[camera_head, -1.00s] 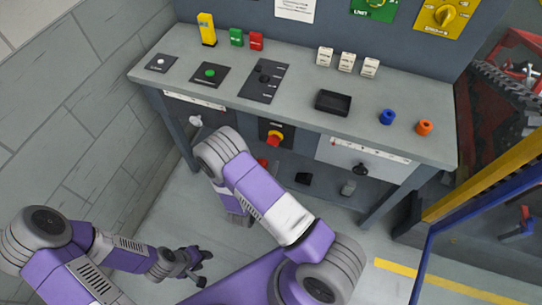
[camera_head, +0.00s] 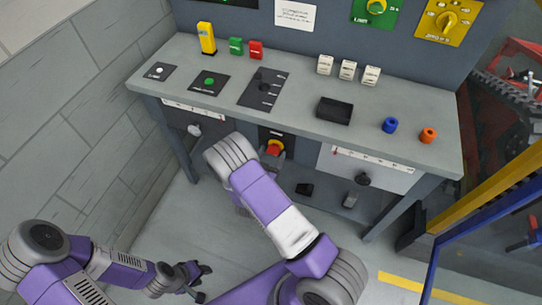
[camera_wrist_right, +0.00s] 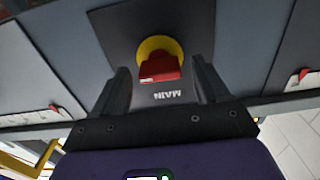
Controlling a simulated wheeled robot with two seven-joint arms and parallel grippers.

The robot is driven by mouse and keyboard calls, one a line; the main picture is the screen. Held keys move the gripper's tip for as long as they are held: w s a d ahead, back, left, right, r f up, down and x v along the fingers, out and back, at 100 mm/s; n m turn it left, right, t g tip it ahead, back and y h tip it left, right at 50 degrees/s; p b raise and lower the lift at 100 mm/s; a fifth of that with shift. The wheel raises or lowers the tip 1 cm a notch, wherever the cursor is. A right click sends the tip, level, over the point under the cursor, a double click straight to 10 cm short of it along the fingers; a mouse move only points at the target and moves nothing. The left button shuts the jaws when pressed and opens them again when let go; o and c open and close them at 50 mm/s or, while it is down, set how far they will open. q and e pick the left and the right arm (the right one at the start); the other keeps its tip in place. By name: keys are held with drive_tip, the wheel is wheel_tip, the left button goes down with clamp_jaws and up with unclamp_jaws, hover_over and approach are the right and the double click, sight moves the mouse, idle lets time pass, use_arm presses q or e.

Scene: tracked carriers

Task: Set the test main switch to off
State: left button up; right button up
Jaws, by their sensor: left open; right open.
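The main switch (camera_head: 274,147) has a red handle on a yellow round base, on a dark plate on the bench front below the worktop. In the right wrist view the red handle (camera_wrist_right: 160,68) is close, above an upside-down "MAIN" label. My right gripper (camera_wrist_right: 160,70) is open, with one finger to each side of the handle in that view. Clear gaps show and I see no contact. In the head view my right forearm partly hides this gripper. My left gripper (camera_head: 198,278) is open and empty, low over the floor at the lower left.
The worktop (camera_head: 215,105) carries a green button (camera_head: 209,82), a black slotted panel (camera_head: 263,88), a black tray (camera_head: 334,110) and blue (camera_head: 390,125) and orange (camera_head: 428,135) cylinders. A blue-yellow frame (camera_head: 480,210) stands at the right.

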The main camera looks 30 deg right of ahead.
drive_tip(key=shift+c, duration=0.3)
drive_tip(key=c, duration=1)
drive_tip(key=n, duration=0.4)
drive_tip(key=shift+n+p, duration=0.4)
drive_tip(key=n, duration=0.4)
drive_tip(key=shift+a+n+p, duration=0.1)
drive_tip(key=shift+n+p, duration=0.2)
drive_tip(key=n, duration=0.4)
drive_tip(key=shift+f+n, duration=0.1)
drive_tip(key=shift+n, duration=2)
